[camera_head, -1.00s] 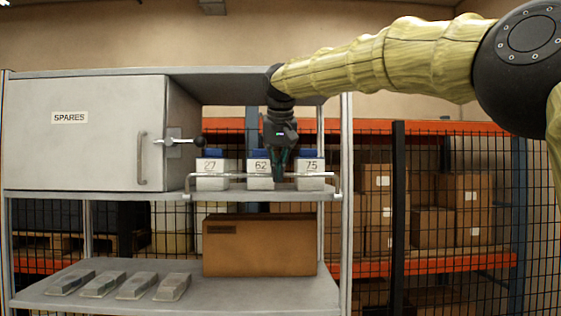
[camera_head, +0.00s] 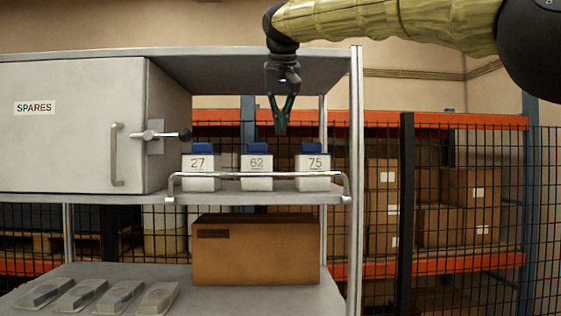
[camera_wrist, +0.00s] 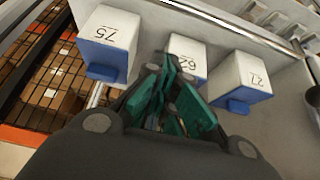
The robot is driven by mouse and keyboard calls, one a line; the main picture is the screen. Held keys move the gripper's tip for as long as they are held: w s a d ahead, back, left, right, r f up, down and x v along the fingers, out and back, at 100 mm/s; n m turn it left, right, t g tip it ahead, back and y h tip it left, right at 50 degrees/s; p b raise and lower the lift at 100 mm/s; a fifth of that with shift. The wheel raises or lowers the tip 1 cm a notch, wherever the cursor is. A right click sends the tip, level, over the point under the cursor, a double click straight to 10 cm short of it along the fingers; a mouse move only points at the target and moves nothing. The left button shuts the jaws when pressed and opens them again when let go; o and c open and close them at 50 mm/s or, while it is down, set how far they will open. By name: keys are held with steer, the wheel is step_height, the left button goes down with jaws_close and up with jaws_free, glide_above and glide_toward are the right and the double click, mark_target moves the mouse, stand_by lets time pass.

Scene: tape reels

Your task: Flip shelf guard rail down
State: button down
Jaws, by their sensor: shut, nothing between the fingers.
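The guard rail (camera_head: 262,175) is a thin metal bar across the front of the middle shelf (camera_head: 262,197). It stands raised in front of three white tape reels with blue parts, marked 27 (camera_head: 199,164), 62 (camera_head: 257,165) and 75 (camera_head: 313,164). My gripper (camera_head: 281,130) is shut and empty. In the head view it appears above the reels, between 62 and 75, apart from the rail. In the wrist view its green fingers (camera_wrist: 168,75) partly cover reel 62 (camera_wrist: 187,47), and the rail (camera_wrist: 240,25) runs beyond the reels.
A grey SPARES cabinet (camera_head: 75,150) with a latch handle (camera_head: 160,136) stands left of the reels. The top shelf (camera_head: 250,68) is close to my arm. A cardboard box (camera_head: 256,250) and several grey items (camera_head: 80,295) occupy the lower shelf.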

steer(key=p+x, duration=0.3)
steer(key=x, duration=0.7)
steer(key=shift+w+r+p, duration=0.1)
steer(key=shift+r+p, duration=0.05)
steer(key=shift+p, duration=0.15)
steer(key=shift+f, duration=0.3)
steer(key=shift+s+f+p, duration=0.15)
steer(key=shift+s+p, duration=0.2)
steer(key=s+p, duration=0.1)
steer(key=s, duration=0.2)
steer(key=shift+w+f, duration=0.1)
steer(key=shift+f, duration=0.2)
steer(key=shift+r, duration=0.1)
